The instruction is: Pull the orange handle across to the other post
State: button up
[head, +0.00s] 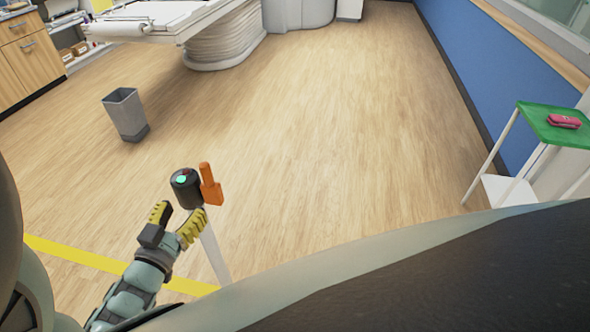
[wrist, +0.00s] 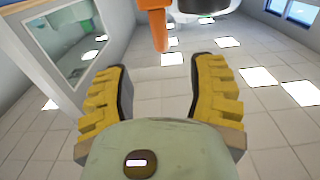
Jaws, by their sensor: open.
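The orange handle (head: 210,187) stands upright beside a black round head (head: 186,190) with a green spot, on top of a pale post (head: 214,256). In the wrist view the orange handle (wrist: 155,22) hangs in from the top edge, just beyond the fingertips and a little left of centre. My gripper (head: 180,209) is open, its yellow fingers spread just below and left of the black head. The gripper (wrist: 160,64) is also empty in the wrist view, apart from the handle. I cannot make out a second post.
A grey bin (head: 125,114) stands on the wood floor to the left. A white patient table (head: 165,20) is at the back. The middle floor is clear. A yellow floor line (head: 75,256) runs at lower left.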

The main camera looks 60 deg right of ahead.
aim_at(204, 177)
jog(key=p+x, duration=0.3)
jog(key=x, duration=0.9)
jog(key=shift+d, duration=0.1)
grip_shut()
dwell(0.5)
